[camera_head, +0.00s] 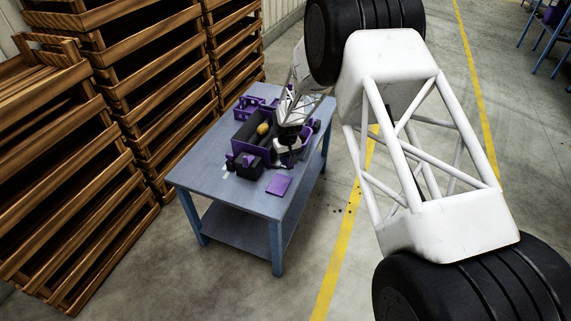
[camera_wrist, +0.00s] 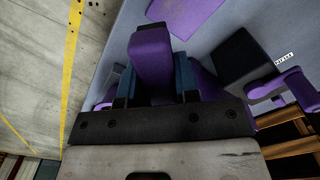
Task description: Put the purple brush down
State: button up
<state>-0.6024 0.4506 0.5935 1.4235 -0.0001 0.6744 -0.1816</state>
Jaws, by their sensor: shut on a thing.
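The purple brush (camera_wrist: 152,55) is between the two blue fingers of my gripper (camera_wrist: 156,80) in the wrist view. It is a purple block with a dark strip at its far end. My gripper is shut on it. In the head view my gripper (camera_head: 287,136) is over the right side of the blue-grey table (camera_head: 236,201). The brush is hard to make out there among other purple parts. I cannot tell whether it touches the tabletop.
A purple flat pad (camera_head: 279,186) lies near the table's front right edge. A dark box with purple parts (camera_head: 247,166) stands left of it. A purple-walled bin behind holds a yellowish potato (camera_head: 262,128). Wooden crates (camera_head: 125,75) are stacked left. Bare tabletop lies at the front.

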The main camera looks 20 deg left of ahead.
jog(key=s+d, duration=0.1)
jog(key=s, duration=0.4)
jog(key=s+d+f, duration=0.1)
jog(key=s, duration=0.3)
jog(key=s+d+f, duration=0.1)
jog(key=s, duration=0.4)
jog(key=shift+s+d+f, duration=0.2)
jog(key=shift+s+d, duration=0.05)
jog(key=shift+s, duration=0.05)
jog(key=s+d+f, duration=0.1)
jog(key=s+d, duration=0.4)
jog(key=s, duration=0.7)
jog(key=shift+f, duration=0.25)
jog(key=shift+a, duration=0.1)
jog(key=w+a, duration=0.3)
jog(key=w+a+f, duration=0.1)
jog(key=w+a, duration=0.2)
jog(key=w, duration=0.1)
jog(key=w+a, duration=0.3)
jog(key=w, duration=0.1)
jog(key=shift+w+a+f, duration=0.2)
jog(key=shift+a, duration=0.15)
